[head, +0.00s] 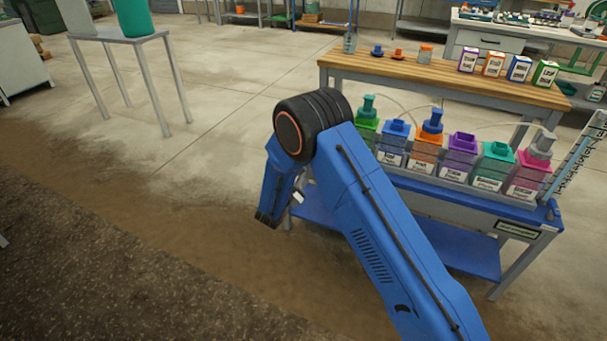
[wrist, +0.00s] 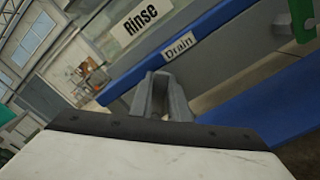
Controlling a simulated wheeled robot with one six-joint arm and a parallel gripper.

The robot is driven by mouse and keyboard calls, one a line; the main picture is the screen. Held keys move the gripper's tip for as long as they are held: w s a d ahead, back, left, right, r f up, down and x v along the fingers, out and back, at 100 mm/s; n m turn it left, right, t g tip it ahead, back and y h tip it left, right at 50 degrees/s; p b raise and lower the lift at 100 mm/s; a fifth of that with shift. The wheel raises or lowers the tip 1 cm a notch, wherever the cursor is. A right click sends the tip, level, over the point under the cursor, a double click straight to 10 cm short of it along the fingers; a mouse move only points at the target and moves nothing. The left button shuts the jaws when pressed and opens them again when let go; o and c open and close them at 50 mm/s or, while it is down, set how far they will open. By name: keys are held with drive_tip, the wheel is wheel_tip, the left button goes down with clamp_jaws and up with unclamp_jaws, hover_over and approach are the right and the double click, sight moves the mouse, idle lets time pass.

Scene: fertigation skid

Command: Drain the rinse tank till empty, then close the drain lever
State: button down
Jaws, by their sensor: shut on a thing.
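In the wrist view, my gripper (wrist: 165,92) is shut just below the "Drain" label (wrist: 179,49) on the blue rail. It is shut on the drain lever, which is mostly hidden between the grey fingers, so its angle cannot be told. The rinse tank (wrist: 103,26), with a "Rinse" label (wrist: 142,27), stands above the rail at the top. Its liquid level cannot be made out. In the head view, my blue arm hides the rinse tank and the lever.
In the head view, a row of coloured bottles (head: 459,145) stands on the blue-edged skid, with a blue lower shelf (head: 470,250). A wooden-topped bench (head: 440,80) is behind. A grey side table (head: 118,36) stands at upper left. Open floor lies left of my arm.

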drive_tip(key=n, duration=0.1)
drive_tip(key=a+n, duration=0.1)
drive_tip(key=n, duration=0.1)
drive_tip(key=r+n, duration=0.1)
drive_tip(key=shift+w+a+n, duration=0.2)
drive_tip(key=shift+a+n, duration=0.1)
drive_tip(key=shift+w+a+n, duration=0.15)
drive_tip(key=shift+a+n, duration=0.25)
drive_tip(key=shift+n, duration=0.65)
drive_tip(key=shift+w+a+n, duration=0.15)
drive_tip(key=shift+a+n, duration=0.25)
drive_tip(key=shift+n, duration=0.65)
drive_tip(key=c, duration=1.7)
unclamp_jaws()
drive_tip(key=shift+r, duration=0.1)
drive_tip(key=v, duration=1.7)
drive_tip(key=shift+s+a, duration=0.1)
drive_tip(key=shift+s, duration=0.05)
